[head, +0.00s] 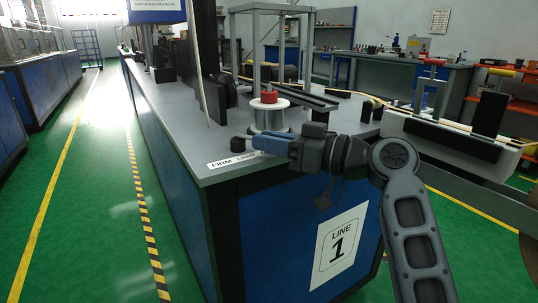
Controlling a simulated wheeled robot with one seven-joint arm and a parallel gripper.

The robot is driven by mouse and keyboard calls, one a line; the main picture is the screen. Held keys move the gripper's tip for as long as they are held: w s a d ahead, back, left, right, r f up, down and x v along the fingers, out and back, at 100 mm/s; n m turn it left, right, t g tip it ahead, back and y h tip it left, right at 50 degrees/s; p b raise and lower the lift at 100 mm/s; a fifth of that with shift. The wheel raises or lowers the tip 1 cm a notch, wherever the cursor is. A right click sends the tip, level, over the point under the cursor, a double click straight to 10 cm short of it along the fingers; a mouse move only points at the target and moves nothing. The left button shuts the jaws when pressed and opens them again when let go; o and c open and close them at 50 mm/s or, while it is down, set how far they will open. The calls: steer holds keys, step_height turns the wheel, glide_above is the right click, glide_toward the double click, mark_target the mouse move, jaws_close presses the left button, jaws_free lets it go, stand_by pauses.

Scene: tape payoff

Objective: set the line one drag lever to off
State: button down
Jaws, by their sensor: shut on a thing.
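The blue-fingered end of my gripper (254,143) is at the front of the line one bench, just above its top. A black knob (238,145), which I take for the drag lever's end, shows at the left of the fingertips. My gripper is shut on the lever; the fingers hide most of it. The lever's exact setting cannot be told. A silver spool (270,117) with a red cap (269,96) stands just behind my gripper.
The blue bench (265,235) carries a LINE 1 sign (341,245) on its front. The green floor is clear on the left beside a striped line (140,205).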

steer(key=shift+w, duration=0.1)
stand_by(0.4)
steer(key=c, duration=1)
jaws_free()
steer(key=shift+d, duration=0.1)
steer(key=v, duration=0.7)
steer(key=shift+d+p, duration=0.35)
steer(key=shift+f, duration=0.15)
